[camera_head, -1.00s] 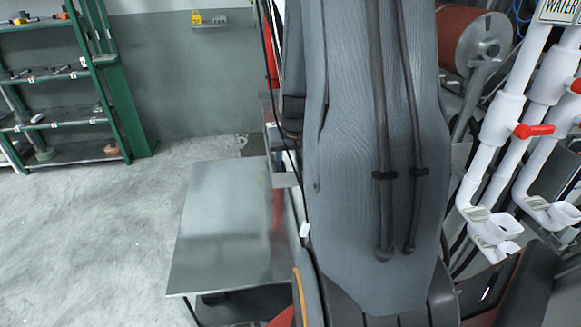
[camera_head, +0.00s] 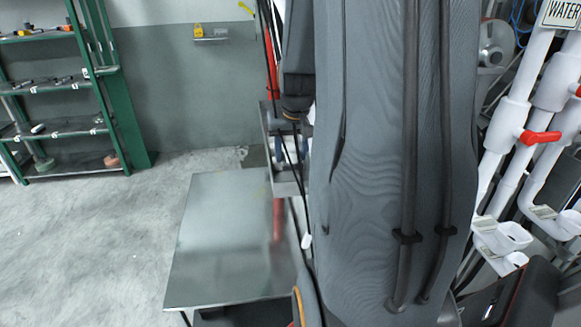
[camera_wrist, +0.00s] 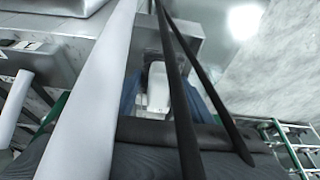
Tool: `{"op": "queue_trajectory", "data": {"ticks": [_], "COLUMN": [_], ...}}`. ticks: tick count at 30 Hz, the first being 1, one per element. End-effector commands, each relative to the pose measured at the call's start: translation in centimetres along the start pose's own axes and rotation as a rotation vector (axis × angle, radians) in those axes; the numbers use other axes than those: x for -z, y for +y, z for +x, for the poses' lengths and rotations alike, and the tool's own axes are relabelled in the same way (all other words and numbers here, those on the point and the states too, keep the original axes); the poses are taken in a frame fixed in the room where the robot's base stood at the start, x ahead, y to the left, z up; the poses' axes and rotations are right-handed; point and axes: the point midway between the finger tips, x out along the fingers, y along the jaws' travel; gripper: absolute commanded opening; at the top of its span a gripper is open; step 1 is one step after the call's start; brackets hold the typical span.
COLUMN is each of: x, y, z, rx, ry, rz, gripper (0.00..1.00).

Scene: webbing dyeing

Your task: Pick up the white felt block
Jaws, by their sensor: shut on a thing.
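The white felt block (camera_wrist: 158,84) shows in the upper middle of the wrist view as a small pale block. My gripper (camera_wrist: 159,98) has blue fingers on either side of it and is shut on it. Dark cables cross in front and partly cover the right finger. In the head view, my large grey arm covers the middle, and I cannot make out the block there.
A bare metal table (camera_head: 225,250) stands left of my arm. A green shelf rack (camera_head: 65,125) with tools is at the far left. White pipes (camera_head: 515,120) with red valve handles stand close on the right. The floor at left is clear.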

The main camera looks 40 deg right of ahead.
Motion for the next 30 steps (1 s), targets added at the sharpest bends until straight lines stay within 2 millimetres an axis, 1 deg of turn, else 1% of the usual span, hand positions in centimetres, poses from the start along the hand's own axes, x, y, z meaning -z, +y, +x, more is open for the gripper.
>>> {"op": "queue_trajectory", "data": {"ticks": [1,3,5,8,12,15,18,21,24,30], "x": [0.4,0.2,0.1,0.2,0.1,0.1,0.1,0.1,0.2,0.1], "y": [-0.1,-1.9,-3.2,-5.6,-9.9,-12.7,-15.0,-16.9,-18.2,-19.5], "z": [-0.6,-0.2,-0.2,-0.2,0.0,-0.1,-0.1,-0.2,-0.3,-0.4], "rx": [0.000,0.002,0.002,0.003,0.003,0.003,0.003,0.002,0.002,0.000], "ry": [0.005,0.001,0.001,0.002,0.002,0.002,0.002,0.001,0.001,0.000], "rz": [-0.001,-0.007,-0.008,-0.008,-0.010,-0.008,-0.005,-0.005,-0.002,-0.001], "gripper": [0.19,0.19,0.19,0.19,0.19,0.19,0.19,0.19,0.19,0.19]}}
